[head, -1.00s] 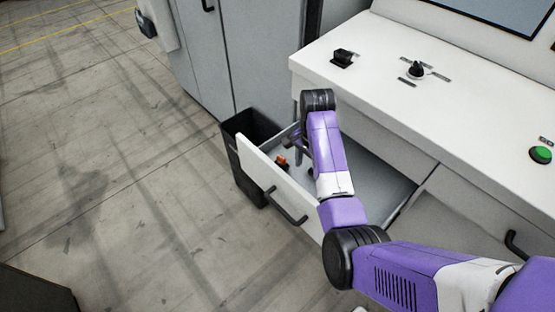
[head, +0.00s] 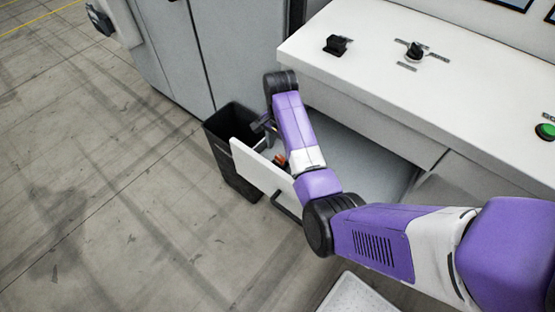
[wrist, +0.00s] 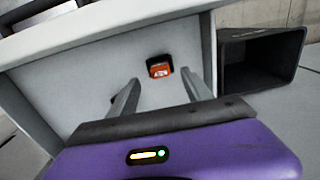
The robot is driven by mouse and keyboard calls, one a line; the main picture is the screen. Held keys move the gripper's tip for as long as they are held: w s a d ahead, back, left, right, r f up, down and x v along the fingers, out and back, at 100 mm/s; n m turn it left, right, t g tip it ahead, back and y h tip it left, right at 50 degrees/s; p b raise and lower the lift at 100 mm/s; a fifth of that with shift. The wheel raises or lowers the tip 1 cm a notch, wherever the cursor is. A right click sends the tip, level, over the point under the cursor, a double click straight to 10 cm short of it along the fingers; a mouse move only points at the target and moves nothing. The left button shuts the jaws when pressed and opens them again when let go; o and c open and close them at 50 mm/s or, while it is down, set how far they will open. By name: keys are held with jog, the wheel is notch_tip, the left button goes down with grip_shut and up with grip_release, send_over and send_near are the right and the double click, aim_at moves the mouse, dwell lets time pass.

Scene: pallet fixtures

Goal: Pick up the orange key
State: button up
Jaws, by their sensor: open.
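The orange key (wrist: 160,70) lies inside the open drawer (wrist: 85,87), with a dark part behind its orange face. In the head view only a small orange bit of the key (head: 281,159) shows beside my arm. My gripper (wrist: 161,85) is open and empty, its two fingers pointing into the drawer. In the wrist view the key appears between and beyond the fingertips, apart from both. In the head view my arm hides much of the drawer, and the fingers are hard to make out.
A black bin (head: 229,141) stands beside the drawer; it also shows in the wrist view (wrist: 262,62). The white drawer front (head: 262,168) and the white console top (head: 370,75) with knobs and a green button (head: 545,131) bound the space. Floor at left is clear.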

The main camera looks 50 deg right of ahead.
aim_at(280, 157)
jog(key=shift+f+p, duration=0.4)
jog(key=shift+f, duration=2.4)
grip_shut()
